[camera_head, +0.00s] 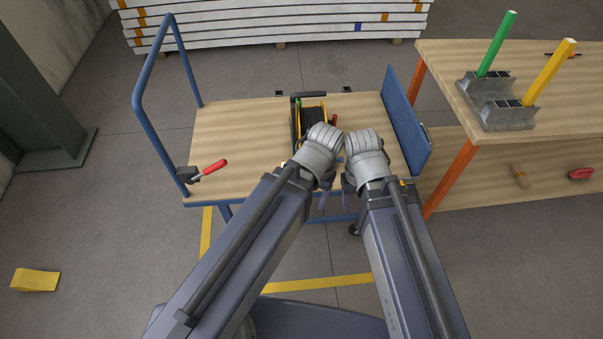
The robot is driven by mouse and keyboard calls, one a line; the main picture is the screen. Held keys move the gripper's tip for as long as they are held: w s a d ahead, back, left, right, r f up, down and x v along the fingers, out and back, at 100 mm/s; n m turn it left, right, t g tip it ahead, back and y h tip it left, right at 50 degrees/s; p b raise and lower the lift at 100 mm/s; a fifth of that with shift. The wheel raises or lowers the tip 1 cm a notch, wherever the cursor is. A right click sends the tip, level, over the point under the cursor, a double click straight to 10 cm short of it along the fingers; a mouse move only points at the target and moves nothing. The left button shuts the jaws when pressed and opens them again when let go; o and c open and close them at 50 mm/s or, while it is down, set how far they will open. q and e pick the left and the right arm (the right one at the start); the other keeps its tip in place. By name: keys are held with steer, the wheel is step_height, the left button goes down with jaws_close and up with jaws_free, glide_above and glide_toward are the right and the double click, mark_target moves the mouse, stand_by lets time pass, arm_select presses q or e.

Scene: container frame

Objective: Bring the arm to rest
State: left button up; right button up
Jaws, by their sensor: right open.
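My two arms reach up from the bottom of the head view, and their grey wrists sit close together over the front of a blue-framed cart. My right gripper (348,187) hangs below its wrist, mostly hidden behind it, and is open with nothing visible in it. My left gripper (324,193) is mostly hidden by its own arm, so its jaws cannot be made out.
The cart's wooden deck (240,130) also carries a red-handled tool (208,170) at the left. A workbench (450,75) at the right holds grey blocks (508,117) with a green post (497,42) and a yellow post (550,71). A yellow wedge (35,279) lies on open floor.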

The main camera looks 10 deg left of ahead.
step_height(320, 180, up, 4)
steer(key=p, duration=0.3)
steer(key=shift+f+p, duration=0.2)
steer(key=shift+p, duration=0.1)
